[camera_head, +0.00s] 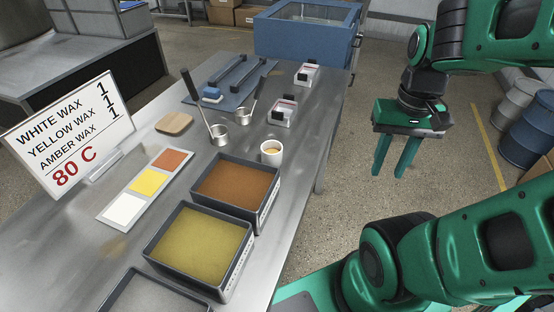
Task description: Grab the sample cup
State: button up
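A small white cup (271,159) with orange-brown contents stands upright on the metal table, beside the far corner of the amber wax bin; I take it for the sample cup. My gripper (391,172) hangs to the right of the table, over the floor. Its two green fingers point down and are apart, with nothing between them. It is well to the right of the cup and not touching it.
Wax bins, amber (237,188) and yellow (201,246), line the table's near right side. Two long-handled metal ladles (219,134) stand behind the cup. A sign (69,134), color card (150,182), wooden disc (174,123) and small white boxes (281,115) are also on the table (303,150).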

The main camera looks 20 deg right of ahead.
aim_at(272, 151)
jog(key=k, duration=0.45)
jog(key=z, duration=0.75)
jog(key=i, duration=0.75)
jog(key=u, duration=0.05)
